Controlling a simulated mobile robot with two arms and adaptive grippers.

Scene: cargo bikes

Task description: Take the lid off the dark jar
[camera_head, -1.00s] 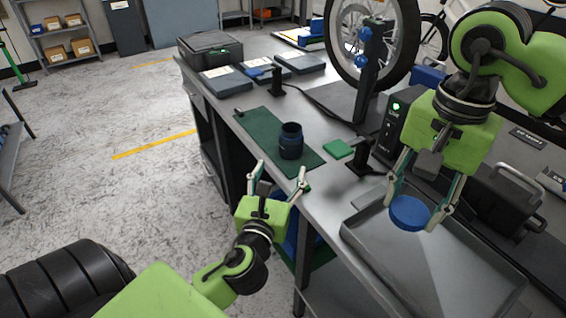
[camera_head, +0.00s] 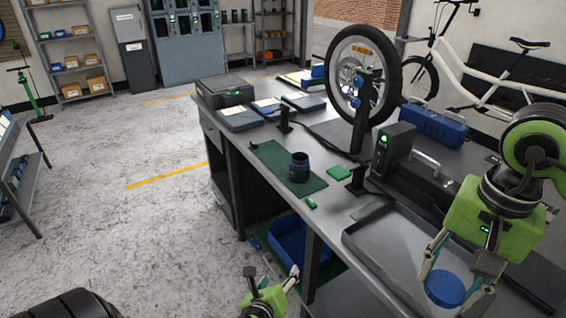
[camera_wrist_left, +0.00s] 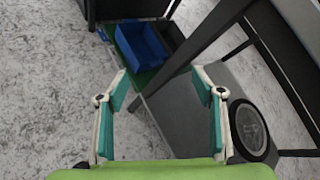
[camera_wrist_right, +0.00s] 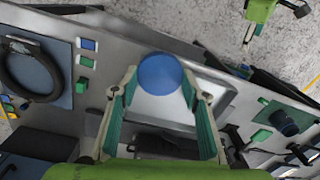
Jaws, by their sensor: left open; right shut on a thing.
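The dark jar (camera_head: 299,168) stands upright and open-topped on a green mat (camera_head: 268,153) on the workbench. It also shows in the right wrist view (camera_wrist_right: 284,124). The round blue lid (camera_head: 445,289) is off the jar, between the fingers of my right gripper (camera_head: 457,283), above the grey tray. In the right wrist view the lid (camera_wrist_right: 160,74) sits at the fingertips. My left gripper (camera_head: 271,277) is open and empty, low in front of the bench and apart from the jar.
A grey tray (camera_head: 380,262) lies at the bench's right end. A green block (camera_head: 339,173) and a black box (camera_head: 394,150) are near the jar. A wheel on a stand (camera_head: 363,75) rises behind. A blue bin (camera_head: 290,240) sits under the bench.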

